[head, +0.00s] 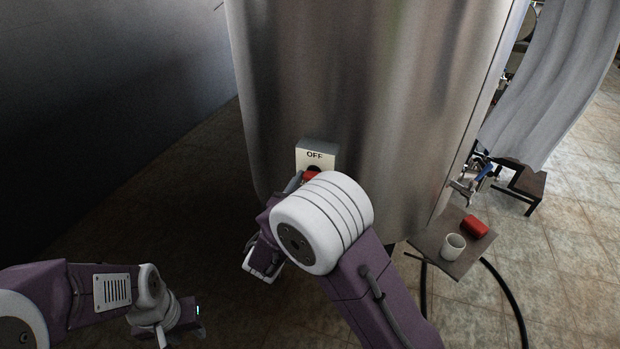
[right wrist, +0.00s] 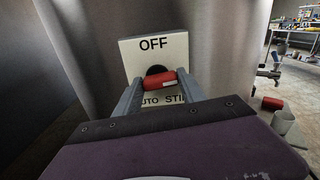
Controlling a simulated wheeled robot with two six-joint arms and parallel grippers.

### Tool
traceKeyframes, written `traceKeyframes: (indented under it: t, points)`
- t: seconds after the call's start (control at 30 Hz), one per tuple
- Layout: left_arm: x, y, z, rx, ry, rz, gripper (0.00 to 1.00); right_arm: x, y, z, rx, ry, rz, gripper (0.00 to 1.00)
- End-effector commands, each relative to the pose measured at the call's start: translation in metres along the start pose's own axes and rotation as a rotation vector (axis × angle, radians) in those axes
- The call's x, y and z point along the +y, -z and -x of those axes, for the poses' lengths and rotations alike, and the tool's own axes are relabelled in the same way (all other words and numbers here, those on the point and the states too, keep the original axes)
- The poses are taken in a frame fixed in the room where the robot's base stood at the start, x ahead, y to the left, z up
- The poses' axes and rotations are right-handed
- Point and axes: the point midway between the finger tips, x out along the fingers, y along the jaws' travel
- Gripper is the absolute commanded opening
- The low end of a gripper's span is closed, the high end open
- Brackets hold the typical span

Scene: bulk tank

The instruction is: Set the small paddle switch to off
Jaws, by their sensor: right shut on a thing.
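The switch is a pale box (head: 316,151) on the front of the steel tank, marked OFF at its top. In the right wrist view the box (right wrist: 178,50) also carries a lower label, partly hidden, that seems to read AUTO STIR. The red paddle (right wrist: 160,82) sits just in front of and below a dark round hub, between the two labels. My right gripper (right wrist: 161,88) is shut on the paddle, one finger on each side. In the head view my right arm hides most of it. My left gripper (head: 182,320) hangs at lower left, away from the switch; its fingers are unclear.
The steel tank (head: 370,80) fills the middle. A small low table (head: 455,262) at right holds a white cup (head: 453,246) and a red object (head: 475,227). A dark hose (head: 508,300) curves over the floor. A grey curtain (head: 555,80) hangs at right.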

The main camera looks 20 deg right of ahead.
Motion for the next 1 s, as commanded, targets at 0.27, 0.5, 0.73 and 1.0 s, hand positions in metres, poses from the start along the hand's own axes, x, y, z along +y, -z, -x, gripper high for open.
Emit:
traceKeyframes:
  t: [0.27,0.5,0.73,1.0]
  points:
    - [0.001,0.004,0.035,0.0,0.0,0.0,0.36,0.0,-0.006,0.0,0.003,-0.001,0.239,0.07]
    - [0.001,0.007,0.063,0.0,0.0,0.0,0.36,0.0,-0.007,0.0,0.003,-0.001,0.469,0.07]
    - [0.002,0.009,0.089,0.0,0.0,0.0,0.36,0.001,-0.007,0.0,0.004,-0.001,0.687,0.07]
    - [0.002,0.012,0.117,0.0,0.0,0.0,0.36,0.002,-0.007,0.0,0.002,-0.002,0.942,0.07]
